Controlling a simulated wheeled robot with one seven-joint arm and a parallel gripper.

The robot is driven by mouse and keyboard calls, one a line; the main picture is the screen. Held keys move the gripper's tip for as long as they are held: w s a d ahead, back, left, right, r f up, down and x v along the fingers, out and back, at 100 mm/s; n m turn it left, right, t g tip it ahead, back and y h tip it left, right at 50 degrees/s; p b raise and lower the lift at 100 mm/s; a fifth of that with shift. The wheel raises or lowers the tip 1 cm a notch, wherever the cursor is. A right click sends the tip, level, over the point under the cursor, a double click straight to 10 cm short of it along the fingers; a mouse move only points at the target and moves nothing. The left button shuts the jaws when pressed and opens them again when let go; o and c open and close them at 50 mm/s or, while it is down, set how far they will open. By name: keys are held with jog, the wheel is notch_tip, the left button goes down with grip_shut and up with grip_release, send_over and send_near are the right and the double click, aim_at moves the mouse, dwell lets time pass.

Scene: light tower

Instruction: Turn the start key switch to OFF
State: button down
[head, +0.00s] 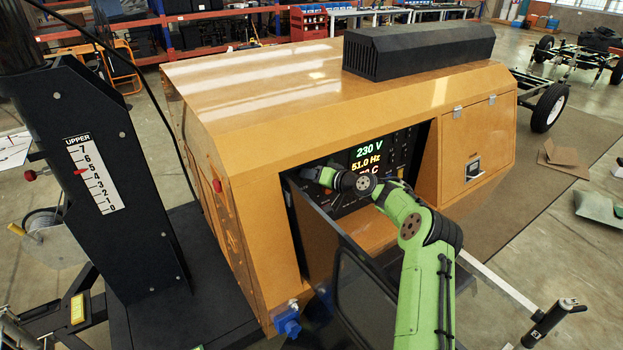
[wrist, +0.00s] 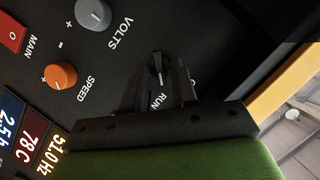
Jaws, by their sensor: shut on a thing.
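The start key switch (wrist: 156,63) is a small black key or knob on the dark control panel (wrist: 110,75), with the label RUN beside it in the wrist view. My gripper (wrist: 160,74) has its two dark fingers on either side of the switch and is shut on it. Other position labels of the switch are hidden or out of view. In the head view my green arm reaches into the open panel bay of the orange generator housing (head: 270,105); the switch and fingertips cannot be made out there.
An orange SPEED knob (wrist: 59,75), a grey VOLTS knob (wrist: 93,14) and a red MAIN control (wrist: 12,34) are near the switch. The lit display (head: 367,160) reads 230 V and 51.0 Hz. A dark open door (head: 360,285) stands close beside my arm. A black mast (head: 95,170) is at left.

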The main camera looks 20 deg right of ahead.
jog(key=n+h+b, duration=0.2)
jog(key=b, duration=0.3)
jog(key=a+n+h+b, duration=0.1)
jog(key=n+b, duration=0.2)
jog(key=b, duration=0.3)
jog(key=shift+s+r+n+h+b, duration=0.1)
jog(key=shift+r+n+h+b, duration=0.05)
jog(key=shift+n+h+b, duration=0.2)
jog(key=shift+s+r, duration=0.1)
